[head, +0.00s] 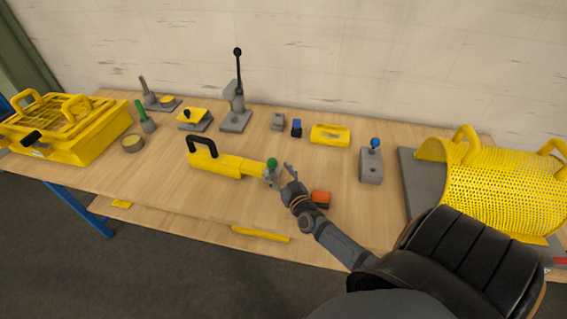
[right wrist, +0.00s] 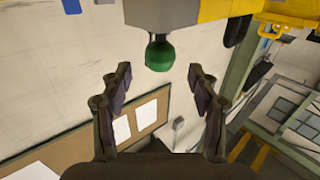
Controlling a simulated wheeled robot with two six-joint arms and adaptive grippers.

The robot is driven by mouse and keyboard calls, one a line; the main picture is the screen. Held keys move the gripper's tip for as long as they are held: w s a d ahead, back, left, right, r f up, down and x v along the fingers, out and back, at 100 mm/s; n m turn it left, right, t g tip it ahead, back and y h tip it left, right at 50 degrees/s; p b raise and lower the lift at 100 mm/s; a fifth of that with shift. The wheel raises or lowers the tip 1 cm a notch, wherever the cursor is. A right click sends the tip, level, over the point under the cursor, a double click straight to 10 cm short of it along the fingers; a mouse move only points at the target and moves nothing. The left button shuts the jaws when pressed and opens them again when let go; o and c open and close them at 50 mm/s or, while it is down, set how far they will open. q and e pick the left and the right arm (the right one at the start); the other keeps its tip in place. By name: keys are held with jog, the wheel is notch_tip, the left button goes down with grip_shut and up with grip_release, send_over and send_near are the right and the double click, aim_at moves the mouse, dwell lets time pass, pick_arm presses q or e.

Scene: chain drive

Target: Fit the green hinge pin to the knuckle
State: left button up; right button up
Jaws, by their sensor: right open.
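A green ball head (head: 272,162), apparently the hinge pin's, shows at the top of a small grey block (head: 268,174), likely the knuckle, at the right end of a yellow arm (head: 222,164) with a black handle. My left gripper is not in view.
A green-handled tool (head: 145,115) stands at the left, near a yellow slotted cover (head: 85,130). An orange-topped block (head: 320,198) lies close to my right gripper. A grey block with a blue knob (head: 372,165) and a perforated yellow guard (head: 495,190) stand right.

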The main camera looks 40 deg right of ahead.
jog(key=s, duration=0.2)
jog(key=s+a, duration=0.1)
jog(key=s, duration=0.2)
jog(key=shift+s, duration=0.3)
